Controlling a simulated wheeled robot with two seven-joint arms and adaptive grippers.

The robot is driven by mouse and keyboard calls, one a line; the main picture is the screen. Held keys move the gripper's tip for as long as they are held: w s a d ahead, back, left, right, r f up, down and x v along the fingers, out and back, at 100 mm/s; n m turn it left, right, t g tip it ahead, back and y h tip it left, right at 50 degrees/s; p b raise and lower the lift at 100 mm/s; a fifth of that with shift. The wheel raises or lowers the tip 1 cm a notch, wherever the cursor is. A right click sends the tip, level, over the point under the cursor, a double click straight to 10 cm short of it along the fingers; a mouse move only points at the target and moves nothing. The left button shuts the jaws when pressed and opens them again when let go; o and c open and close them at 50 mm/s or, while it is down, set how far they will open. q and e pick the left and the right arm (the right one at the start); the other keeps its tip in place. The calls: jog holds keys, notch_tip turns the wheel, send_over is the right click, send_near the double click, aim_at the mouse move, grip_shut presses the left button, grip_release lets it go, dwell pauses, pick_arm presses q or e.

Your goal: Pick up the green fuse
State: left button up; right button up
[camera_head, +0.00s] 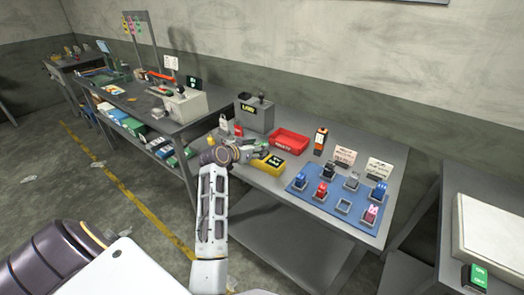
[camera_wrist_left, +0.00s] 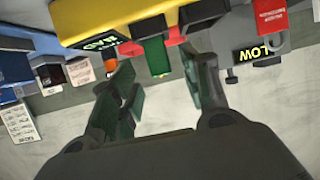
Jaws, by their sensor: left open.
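The green fuse (camera_wrist_left: 156,57) shows in the left wrist view, standing out from the edge of a yellow box (camera_wrist_left: 150,18) between two red pieces. The yellow box also shows in the head view (camera_head: 268,166), on the grey workbench. My left gripper (camera_wrist_left: 162,62) is open, its dark fingers on either side of the fuse in the picture; I cannot tell whether they touch it. In the head view the left gripper (camera_head: 250,150) is beside the yellow box and hides part of it, and I cannot make out the fuse there. My right gripper is not in view.
A red tray (camera_head: 289,141) stands behind the yellow box. A grey box (camera_head: 255,113) and a red padlock (camera_head: 238,130) are at the back left. A blue mat (camera_head: 318,207) with several small holders lies to the right. An orange and black device (camera_head: 320,141) stands behind it.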

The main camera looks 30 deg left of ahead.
pick_arm(q)
jog(key=shift+x, duration=0.85)
jog(key=shift+w+f, duration=0.15)
jog(key=shift+w, duration=0.55)
jog(key=shift+w+f, duration=0.2)
jog(key=shift+w, duration=0.15)
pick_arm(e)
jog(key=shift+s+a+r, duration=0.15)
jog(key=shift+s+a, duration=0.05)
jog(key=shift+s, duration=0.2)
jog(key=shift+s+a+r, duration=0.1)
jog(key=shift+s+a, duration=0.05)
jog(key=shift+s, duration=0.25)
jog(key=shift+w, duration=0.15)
pick_arm(q)
jog(key=shift+c, duration=1.1)
grip_shut()
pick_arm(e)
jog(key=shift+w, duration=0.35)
